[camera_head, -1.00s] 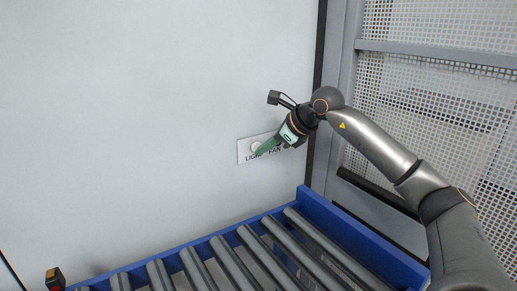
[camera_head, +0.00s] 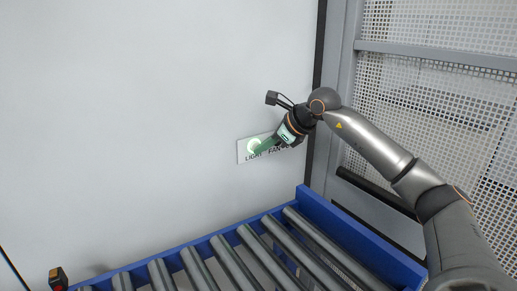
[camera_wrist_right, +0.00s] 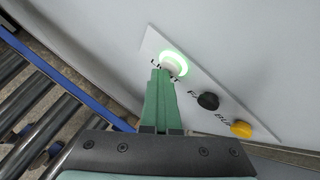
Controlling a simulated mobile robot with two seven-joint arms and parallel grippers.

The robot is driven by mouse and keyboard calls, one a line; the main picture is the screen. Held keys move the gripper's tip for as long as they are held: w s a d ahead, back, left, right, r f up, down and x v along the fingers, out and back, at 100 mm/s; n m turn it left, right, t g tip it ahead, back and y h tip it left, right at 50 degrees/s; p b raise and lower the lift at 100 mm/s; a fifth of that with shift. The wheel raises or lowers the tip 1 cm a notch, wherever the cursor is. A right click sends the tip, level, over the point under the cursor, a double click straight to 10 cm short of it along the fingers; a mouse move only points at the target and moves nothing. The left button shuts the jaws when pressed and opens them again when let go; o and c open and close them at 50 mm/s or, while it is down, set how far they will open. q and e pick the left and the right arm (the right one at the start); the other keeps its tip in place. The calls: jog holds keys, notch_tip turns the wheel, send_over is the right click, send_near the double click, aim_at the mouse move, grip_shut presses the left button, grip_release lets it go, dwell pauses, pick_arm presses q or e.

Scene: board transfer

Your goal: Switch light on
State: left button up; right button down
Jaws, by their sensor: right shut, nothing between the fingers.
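A white switch panel (camera_head: 243,152) is on the wall, with a label reading LIGHT and one reading FAN. The round light button (camera_head: 254,146) glows with a pale green ring. It also shows lit in the right wrist view (camera_wrist_right: 174,62). My right gripper (camera_head: 261,150) is shut and empty, its green fingertips at the light button. In the right wrist view the closed fingertips (camera_wrist_right: 161,72) overlap the button's lower edge; I cannot tell whether they touch it. My left gripper is not in view.
The panel also carries a black fan button (camera_wrist_right: 208,101) and a yellow button (camera_wrist_right: 240,128). A blue-framed roller conveyor (camera_head: 313,200) stands below the panel. A mesh partition (camera_head: 440,90) is at the right. The wall left of the panel is clear.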

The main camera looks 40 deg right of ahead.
jog(key=shift+s, duration=0.2)
jog(key=s+b, duration=0.5)
jog(key=s, duration=0.1)
jog(key=shift+a, duration=0.4)
jog(key=shift+s+f, duration=0.1)
